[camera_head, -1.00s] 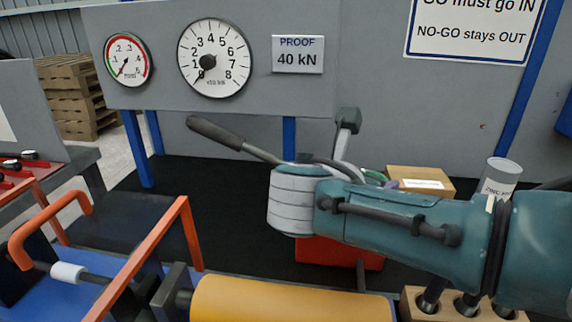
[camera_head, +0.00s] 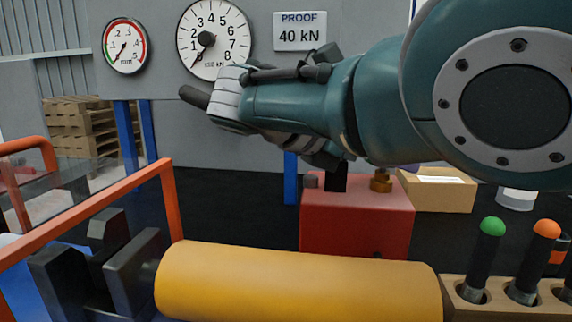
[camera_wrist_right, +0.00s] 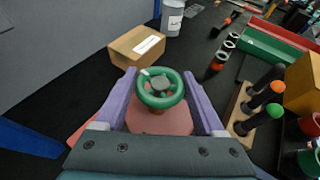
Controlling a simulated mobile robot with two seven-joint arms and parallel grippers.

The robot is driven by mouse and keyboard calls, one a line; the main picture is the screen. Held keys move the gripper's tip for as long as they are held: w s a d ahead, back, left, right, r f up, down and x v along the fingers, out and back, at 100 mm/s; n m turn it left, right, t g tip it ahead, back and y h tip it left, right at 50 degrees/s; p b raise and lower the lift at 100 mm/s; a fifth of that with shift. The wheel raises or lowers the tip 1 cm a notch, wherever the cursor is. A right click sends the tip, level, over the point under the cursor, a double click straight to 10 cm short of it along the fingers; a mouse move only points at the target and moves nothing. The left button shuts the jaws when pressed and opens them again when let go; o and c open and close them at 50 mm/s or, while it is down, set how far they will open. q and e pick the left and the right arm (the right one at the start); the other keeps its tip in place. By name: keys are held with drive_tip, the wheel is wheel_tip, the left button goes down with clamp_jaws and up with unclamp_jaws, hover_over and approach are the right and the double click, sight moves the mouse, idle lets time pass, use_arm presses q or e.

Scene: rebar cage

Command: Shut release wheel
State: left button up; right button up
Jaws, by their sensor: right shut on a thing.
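The green release wheel (camera_wrist_right: 160,101) shows in the right wrist view, above the red box (camera_wrist_right: 160,124). My right gripper (camera_wrist_right: 159,82) has its purple fingers on either side of the wheel and is shut on it. In the head view the red box (camera_head: 355,222) stands behind the yellow cylinder, with a brass fitting (camera_head: 381,181) on top. My right arm crosses over it there and hides the wheel and the fingers. A dark handle tip (camera_head: 193,97) shows past the arm's left end.
A yellow cylinder (camera_head: 300,282) lies across the front, beside an orange frame (camera_head: 95,215). A wooden block (camera_head: 455,290) with coloured-tip plugs is at right. A cardboard box (camera_head: 440,192) stands behind the arm. Gauges (camera_head: 213,42) hang on the grey panel.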

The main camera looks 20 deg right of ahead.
idle(0.4)
drive_tip(key=o, duration=1.4)
drive_tip(key=shift+d, duration=0.1)
drive_tip(key=shift+c, duration=0.2)
drive_tip(key=shift+r, duration=0.1)
